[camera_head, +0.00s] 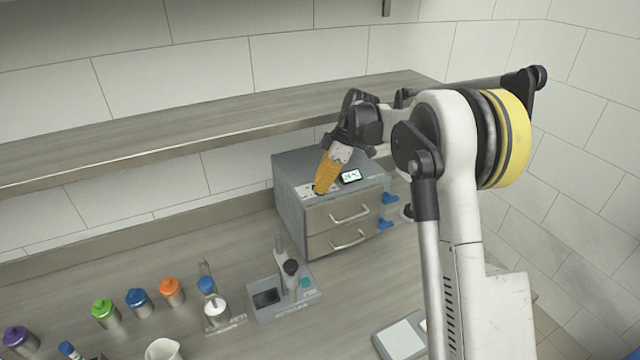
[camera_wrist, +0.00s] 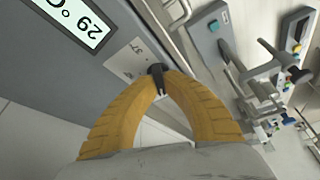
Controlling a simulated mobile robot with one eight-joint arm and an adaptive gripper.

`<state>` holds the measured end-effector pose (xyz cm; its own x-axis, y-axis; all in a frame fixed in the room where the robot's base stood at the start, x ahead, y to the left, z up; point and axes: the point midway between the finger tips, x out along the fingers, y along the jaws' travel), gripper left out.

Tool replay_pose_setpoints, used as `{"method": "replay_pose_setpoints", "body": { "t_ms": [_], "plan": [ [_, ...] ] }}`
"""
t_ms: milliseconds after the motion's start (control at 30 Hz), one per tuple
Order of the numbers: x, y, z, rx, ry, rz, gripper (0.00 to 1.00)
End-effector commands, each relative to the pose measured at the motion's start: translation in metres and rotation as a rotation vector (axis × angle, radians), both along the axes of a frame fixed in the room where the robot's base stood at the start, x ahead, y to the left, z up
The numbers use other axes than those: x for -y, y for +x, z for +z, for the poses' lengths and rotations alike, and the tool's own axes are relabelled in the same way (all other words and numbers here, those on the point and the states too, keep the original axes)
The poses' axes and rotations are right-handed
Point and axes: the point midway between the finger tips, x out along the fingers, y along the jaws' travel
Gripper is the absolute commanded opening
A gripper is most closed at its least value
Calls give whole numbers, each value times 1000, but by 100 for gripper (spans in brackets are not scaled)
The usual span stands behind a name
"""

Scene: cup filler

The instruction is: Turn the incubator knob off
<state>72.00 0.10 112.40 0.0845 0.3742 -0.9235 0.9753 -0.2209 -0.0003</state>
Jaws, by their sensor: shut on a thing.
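The incubator (camera_head: 291,200) is a grey box with two drawer handles, standing on the bench against the back wall. Its display (camera_head: 351,176) is lit, and in the wrist view the display (camera_wrist: 78,16) shows 29 °C, upside down. The black knob (camera_wrist: 157,70) sits beside a light label plate marked 37. My gripper (camera_head: 320,188) reaches down to the incubator's upper front panel. In the wrist view the yellow fingertips (camera_wrist: 163,82) are shut on the knob, one on each side. The fingers cover part of the knob, and its pointer direction is unclear.
Blue hooks or clips (camera_head: 389,198) stick out at the incubator's right side. A cup filler device (camera_head: 285,295) stands in front of it. Several colour-lidded bottles (camera_head: 138,302) stand at the left. A shelf (camera_head: 230,117) runs behind and above.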

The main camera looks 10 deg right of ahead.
Motion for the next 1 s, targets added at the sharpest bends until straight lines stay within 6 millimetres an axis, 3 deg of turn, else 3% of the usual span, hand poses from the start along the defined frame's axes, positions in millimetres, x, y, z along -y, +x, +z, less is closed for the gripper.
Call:
{"method": "replay_pose_setpoints", "body": {
  "t_ms": [400, 1000],
  "plan": [
    [0, 0, 0, -1, -2, 245, 0],
    [1, 0, -1, -1, -2, 303, 0]
  ]
}}
